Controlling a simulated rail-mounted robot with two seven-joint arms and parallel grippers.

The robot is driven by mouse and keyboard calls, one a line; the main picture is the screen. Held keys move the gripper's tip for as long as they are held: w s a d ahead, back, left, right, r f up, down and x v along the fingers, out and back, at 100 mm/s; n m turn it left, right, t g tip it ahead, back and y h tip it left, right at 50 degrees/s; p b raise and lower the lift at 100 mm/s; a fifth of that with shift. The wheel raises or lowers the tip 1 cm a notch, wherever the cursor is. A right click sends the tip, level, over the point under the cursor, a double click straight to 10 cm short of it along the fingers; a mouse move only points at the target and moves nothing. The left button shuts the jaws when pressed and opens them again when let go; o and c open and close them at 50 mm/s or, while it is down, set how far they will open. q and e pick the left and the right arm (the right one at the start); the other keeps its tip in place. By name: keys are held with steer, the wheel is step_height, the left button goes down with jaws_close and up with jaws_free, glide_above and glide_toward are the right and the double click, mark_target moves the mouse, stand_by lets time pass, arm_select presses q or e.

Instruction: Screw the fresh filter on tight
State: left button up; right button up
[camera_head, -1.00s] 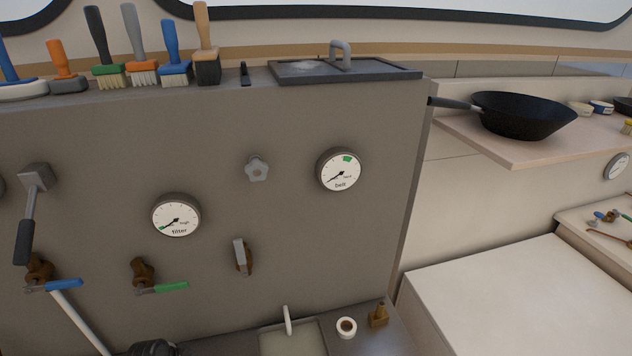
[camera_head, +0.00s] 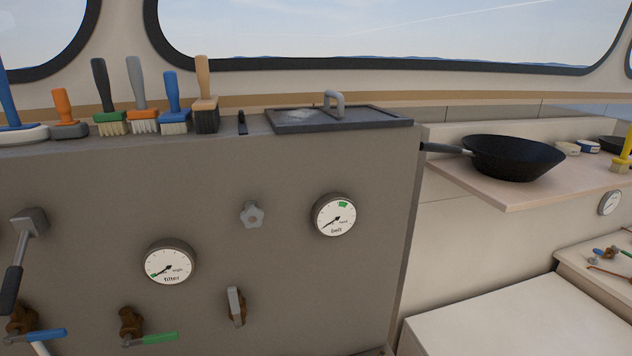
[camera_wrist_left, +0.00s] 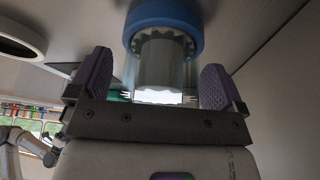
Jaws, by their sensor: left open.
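My left gripper (camera_wrist_left: 157,78) is open in the left wrist view, its two purple ridged pads apart. Between the pads is a grey, clear-looking cylinder (camera_wrist_left: 162,70) with a toothed upper rim, apparently the filter. Its upper end meets a blue ring (camera_wrist_left: 165,24). Gaps show between the cylinder and both pads. I cannot tell whether the cylinder is tight in the ring. A dial marked "filter" (camera_head: 169,262) is on the grey panel in the head view; its needle points lower left, near a green mark. Neither gripper shows in the head view.
The grey panel also carries a "belt" dial (camera_head: 334,215), a grey knob (camera_head: 252,214), a blue-handled valve (camera_head: 40,335) and a green-handled valve (camera_head: 150,338). Several brushes stand along its top beside a dark lid (camera_head: 340,118). A black pan (camera_head: 512,158) sits on the right shelf.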

arm_select(q)
steer(key=shift+r, duration=0.1)
steer(key=shift+p+v, duration=0.75)
steer(key=shift+v, duration=0.4)
steer(key=shift+p+v, duration=1.1)
steer(key=shift+v, duration=1.2)
